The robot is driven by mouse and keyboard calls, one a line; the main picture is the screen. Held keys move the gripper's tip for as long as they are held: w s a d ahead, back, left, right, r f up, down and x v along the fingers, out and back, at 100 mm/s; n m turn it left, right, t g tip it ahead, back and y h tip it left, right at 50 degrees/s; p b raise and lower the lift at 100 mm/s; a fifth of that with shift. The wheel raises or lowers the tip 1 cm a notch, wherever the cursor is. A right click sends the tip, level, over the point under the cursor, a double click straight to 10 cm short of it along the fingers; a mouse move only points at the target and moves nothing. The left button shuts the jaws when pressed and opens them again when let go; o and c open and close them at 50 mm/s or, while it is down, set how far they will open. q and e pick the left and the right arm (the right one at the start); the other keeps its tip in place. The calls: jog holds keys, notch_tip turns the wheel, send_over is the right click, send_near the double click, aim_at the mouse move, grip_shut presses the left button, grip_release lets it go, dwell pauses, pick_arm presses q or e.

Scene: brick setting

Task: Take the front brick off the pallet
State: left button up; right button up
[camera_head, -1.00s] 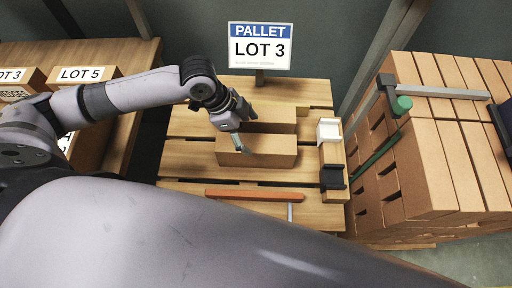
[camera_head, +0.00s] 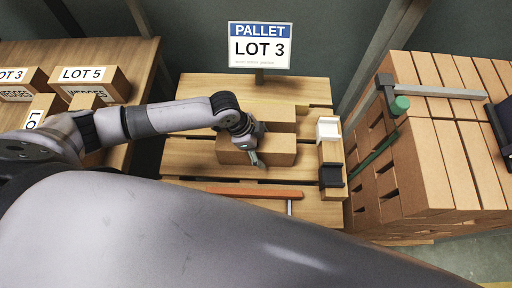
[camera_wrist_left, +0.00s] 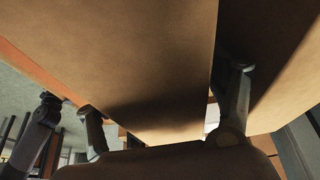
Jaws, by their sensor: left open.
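The front brick (camera_head: 270,152), plain and tan, lies on the wooden pallet (camera_head: 190,158). A second brick (camera_head: 278,117) lies just behind it. My left gripper (camera_head: 257,146) is at the front brick from above, open, with one finger in front of its near face. In the left wrist view the front brick (camera_wrist_left: 125,60) fills the middle between the two spread fingers. The right-hand finger there stands in the gap beside the other brick (camera_wrist_left: 285,60). Contact between fingers and brick cannot be told. My right gripper is not in view.
An orange bar (camera_head: 255,193) lies along the pallet's front. A narrow wooden holder (camera_head: 331,155) with white and black parts stands at the right. A sign reading LOT 3 (camera_head: 260,46) is behind. Stacked bricks (camera_head: 425,165) rise at right; labelled boxes (camera_head: 90,80) sit on the left table.

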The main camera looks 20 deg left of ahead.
pick_arm(q)
grip_shut()
dwell(0.9)
jog(key=shift+w+r, duration=0.15)
